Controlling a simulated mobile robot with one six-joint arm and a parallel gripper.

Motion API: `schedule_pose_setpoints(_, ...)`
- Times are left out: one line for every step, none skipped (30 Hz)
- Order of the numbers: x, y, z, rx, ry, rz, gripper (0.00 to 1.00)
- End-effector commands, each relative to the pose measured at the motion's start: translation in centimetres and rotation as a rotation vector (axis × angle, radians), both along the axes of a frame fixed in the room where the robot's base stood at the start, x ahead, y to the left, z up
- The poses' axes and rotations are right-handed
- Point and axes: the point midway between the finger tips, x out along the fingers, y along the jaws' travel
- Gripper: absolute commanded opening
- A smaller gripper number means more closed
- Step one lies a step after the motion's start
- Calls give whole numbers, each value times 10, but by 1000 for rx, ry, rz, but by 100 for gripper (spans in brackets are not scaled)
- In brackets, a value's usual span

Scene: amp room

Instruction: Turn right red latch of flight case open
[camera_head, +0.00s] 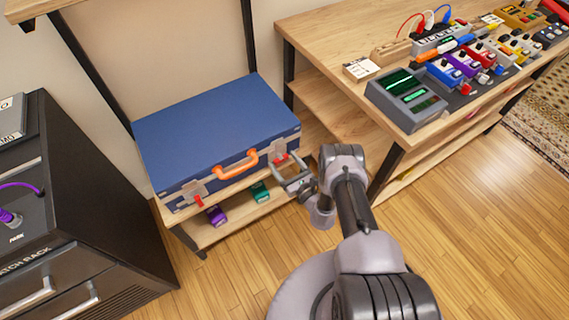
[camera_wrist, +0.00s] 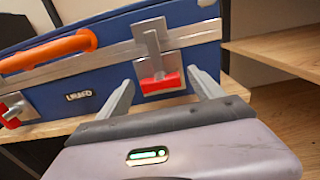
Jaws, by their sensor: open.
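The blue flight case (camera_head: 212,128) lies shut on a wooden shelf, with an orange handle (camera_head: 236,165) on its front. The right red latch (camera_head: 281,159) is on the front, right of the handle. In the wrist view the right red latch (camera_wrist: 160,82) hangs down from a metal plate, between and beyond my fingertips. The left red latch (camera_head: 198,200) also points down; it shows at the left edge of the wrist view (camera_wrist: 12,115). My gripper (camera_head: 288,174) is open and empty, close in front of the right latch; I cannot tell whether it touches.
A workbench (camera_head: 325,28) with pedals and a green-screened device (camera_head: 407,98) stands to the right. A dark rack (camera_head: 75,190) stands at the left. Purple (camera_head: 216,215) and green (camera_head: 260,191) items sit on the shelf below the case. Wooden floor in front is clear.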

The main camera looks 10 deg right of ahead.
Motion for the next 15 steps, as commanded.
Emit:
schedule_pose_setpoints(0, 0, 0, 0, 0, 0, 70)
schedule_pose_setpoints(0, 0, 0, 0, 0, 0, 65)
schedule_pose_setpoints(0, 0, 0, 0, 0, 0, 57)
schedule_pose_setpoints(0, 0, 0, 0, 0, 0, 51)
schedule_pose_setpoints(0, 0, 0, 0, 0, 0, 45)
schedule_pose_setpoints(0, 0, 0, 0, 0, 0, 37)
schedule_pose_setpoints(0, 0, 0, 0, 0, 0, 31)
schedule_pose_setpoints(0, 0, 0, 0, 0, 0, 25)
schedule_pose_setpoints(0, 0, 0, 0, 0, 0, 17)
schedule_pose_setpoints(0, 0, 0, 0, 0, 0, 14)
schedule_pose_setpoints(0, 0, 0, 0, 0, 0, 14)
schedule_pose_setpoints(-1, 0, 0, 2, 1, 0, 14)
schedule_pose_setpoints(-1, 0, 0, 3, 1, 0, 14)
schedule_pose_setpoints(-1, 0, 0, 6, 2, 0, 14)
schedule_pose_setpoints(-1, 0, 0, 11, 5, 0, 14)
